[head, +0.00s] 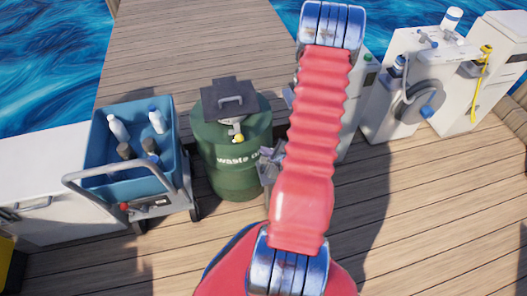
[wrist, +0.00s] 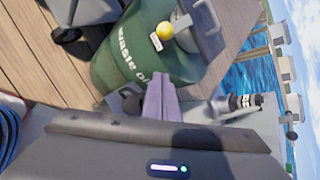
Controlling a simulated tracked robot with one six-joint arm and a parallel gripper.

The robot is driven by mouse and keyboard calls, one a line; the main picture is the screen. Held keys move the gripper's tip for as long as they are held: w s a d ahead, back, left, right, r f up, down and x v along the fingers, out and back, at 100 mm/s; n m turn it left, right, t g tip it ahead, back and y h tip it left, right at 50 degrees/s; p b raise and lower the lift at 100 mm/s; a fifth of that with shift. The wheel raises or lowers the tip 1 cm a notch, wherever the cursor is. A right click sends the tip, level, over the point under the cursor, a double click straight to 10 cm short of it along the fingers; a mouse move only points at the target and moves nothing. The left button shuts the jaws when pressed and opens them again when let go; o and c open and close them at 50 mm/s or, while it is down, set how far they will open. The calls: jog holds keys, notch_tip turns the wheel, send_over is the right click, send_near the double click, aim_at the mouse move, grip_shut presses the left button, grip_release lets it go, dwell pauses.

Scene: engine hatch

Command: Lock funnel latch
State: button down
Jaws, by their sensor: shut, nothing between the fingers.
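A green waste oil drum (head: 235,172) stands on the deck, with a dark grey square funnel lid (head: 229,92) and handle on top. A small yellow knob (head: 238,138), which looks like the latch, sits at the lid's front edge. In the wrist view the drum (wrist: 125,55) appears tilted, with the yellow knob (wrist: 164,31) at its top rim beside a grey handle. My gripper (head: 268,158) is beside the drum's right side, partly hidden by my red arm. In the wrist view my gripper (wrist: 160,92) is shut and empty, apart from the knob.
A blue bin on a cart (head: 130,140) holding several bottles stands left of the drum. White cabinets with a hose reel (head: 415,100) stand to the right. Open wooden deck (head: 185,45) runs behind, with water beyond its edges.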

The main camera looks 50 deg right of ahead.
aim_at(238, 135)
jog(key=w+f, duration=0.2)
jog(key=w, duration=0.7)
jog(key=shift+d+f, duration=0.15)
jog(key=shift+f, duration=0.15)
jog(key=shift+r, duration=0.1)
